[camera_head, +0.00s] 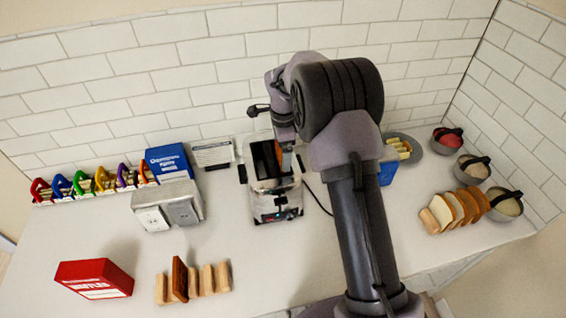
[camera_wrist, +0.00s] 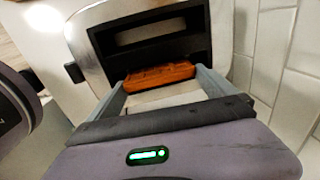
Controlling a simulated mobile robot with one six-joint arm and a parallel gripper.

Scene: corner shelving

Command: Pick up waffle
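A brown-orange waffle (camera_wrist: 160,77) sits at the near slot of the silver toaster (camera_wrist: 88,30), in the wrist view. My gripper (camera_wrist: 160,80) has its two grey fingers spread wide, with a fingertip at each end of the waffle. I see no clear gap at either end, but cannot tell whether the fingers press on it. In the head view, my gripper (camera_head: 283,155) points down over the toaster (camera_head: 275,205), and my arm hides part of that area. Another brown waffle (camera_head: 180,279) stands in a wooden rack (camera_head: 222,277) at the front.
A red box (camera_head: 94,279) lies at front left. A grey double-lidded container (camera_head: 167,206) and a blue box (camera_head: 169,161) stand left of the toaster. Bread slices (camera_head: 455,210) and several bowls (camera_head: 473,169) are at right. Tiled walls rise close behind.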

